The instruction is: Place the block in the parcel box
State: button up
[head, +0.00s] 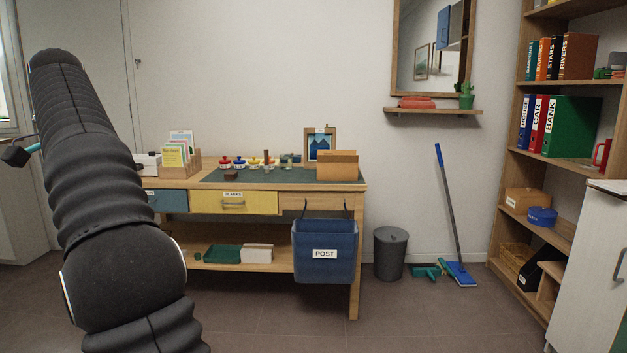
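A tan cardboard box with raised flaps (337,172) stands at the right end of the desk top; it looks like the parcel box, and its inside is hidden. A small dark brown block-like piece (231,177) lies on the dark desk mat near the front edge, left of the box. It is too small to be sure it is the block. My dark ribbed arm rises along the left side of the view. My gripper cannot be made out, so what it holds is hidden.
The wooden desk (275,202) also holds several coloured small pots and a card rack (181,158). A blue POST bin (325,266) hangs at its front right. A grey waste bin (390,256), leaning mop (452,215) and bookshelf (511,165) stand right. The floor ahead is clear.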

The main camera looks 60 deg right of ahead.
aim_at(343, 178)
jog(key=z, duration=3.15)
jog(key=i, duration=3.75)
jog(key=u, duration=3.25)
